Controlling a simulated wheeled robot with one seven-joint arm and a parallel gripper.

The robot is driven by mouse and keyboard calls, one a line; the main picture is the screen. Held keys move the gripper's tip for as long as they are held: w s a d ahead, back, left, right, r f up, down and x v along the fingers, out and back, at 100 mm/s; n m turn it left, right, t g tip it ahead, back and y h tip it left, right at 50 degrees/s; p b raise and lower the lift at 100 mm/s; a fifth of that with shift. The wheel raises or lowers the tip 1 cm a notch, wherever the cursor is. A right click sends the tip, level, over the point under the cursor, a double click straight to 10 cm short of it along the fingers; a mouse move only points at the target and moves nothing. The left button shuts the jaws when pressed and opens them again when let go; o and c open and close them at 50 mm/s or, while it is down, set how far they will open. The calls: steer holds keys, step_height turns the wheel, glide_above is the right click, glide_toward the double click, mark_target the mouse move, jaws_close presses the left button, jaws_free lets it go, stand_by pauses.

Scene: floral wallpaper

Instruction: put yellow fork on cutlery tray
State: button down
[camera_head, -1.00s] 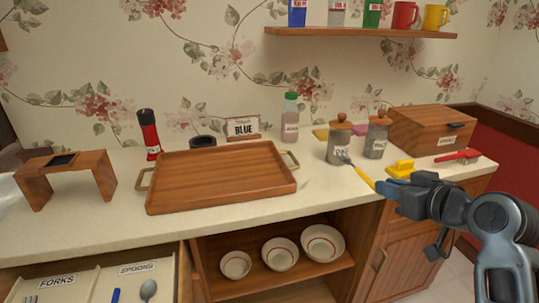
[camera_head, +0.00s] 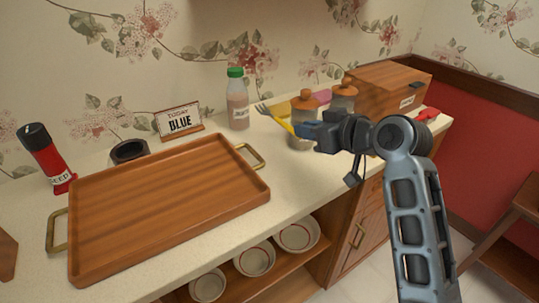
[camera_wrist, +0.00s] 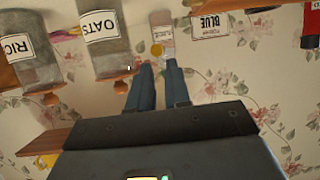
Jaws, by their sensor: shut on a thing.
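The yellow fork (camera_head: 281,121) is held in my gripper (camera_head: 301,130) in the head view, above the counter and in front of the jars. Its grey tines point up and left. In the wrist view, my gripper's blue fingers (camera_wrist: 160,85) are close together, with a small yellow part of the fork (camera_wrist: 156,50) at their tips. The labelled cutlery tray is out of view now. A wooden serving tray (camera_head: 170,205) with brass handles lies on the counter, left of the gripper.
A bottle with a green cap (camera_head: 238,100), lidded jars (camera_head: 300,108) and a wooden box (camera_head: 390,88) stand along the back. The BLUE sign (camera_head: 180,120) and a red shaker (camera_head: 48,158) stand behind the tray. Bowls (camera_head: 254,258) sit on the shelf below.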

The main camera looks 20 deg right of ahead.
step_height(320, 180, down, 10)
steer(key=shift+r, duration=0.15)
stand_by(0.3)
steer(key=c, duration=1.1)
jaws_free()
steer(key=shift+s+r, duration=0.1)
steer(key=v, duration=1.2)
